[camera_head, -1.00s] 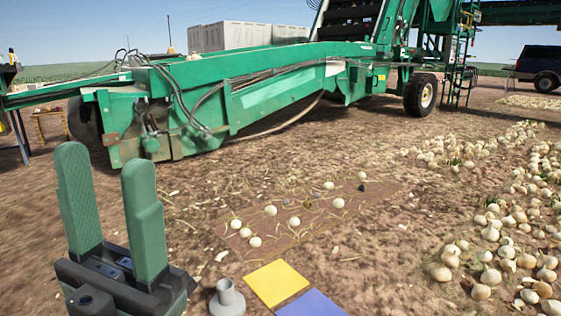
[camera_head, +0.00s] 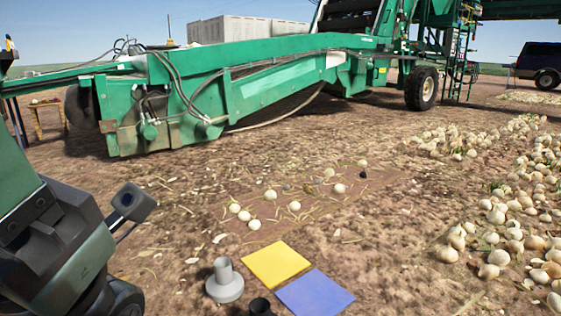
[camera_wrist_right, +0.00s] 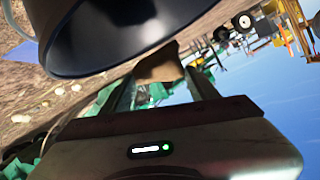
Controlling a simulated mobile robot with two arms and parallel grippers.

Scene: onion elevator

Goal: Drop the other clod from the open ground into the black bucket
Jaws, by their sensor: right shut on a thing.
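In the right wrist view, my right gripper (camera_wrist_right: 160,78) is shut on a brown clod (camera_wrist_right: 160,63). The clod is at the fingertips, close to the rim of the black bucket (camera_wrist_right: 105,68), which fills the upper left of that view. I cannot tell whether the clod is over the opening. The right gripper is outside the head view. On the ground patch (camera_head: 235,192) lie several white onions and small brown and dark lumps (camera_head: 312,189).
A yellow square (camera_head: 276,264), a blue square (camera_head: 315,294), a grey cylindrical stand (camera_head: 225,282) and a small dark round thing (camera_head: 260,307) are at the front. A large green machine (camera_head: 250,90) stands behind. Many onions (camera_head: 490,225) lie at right.

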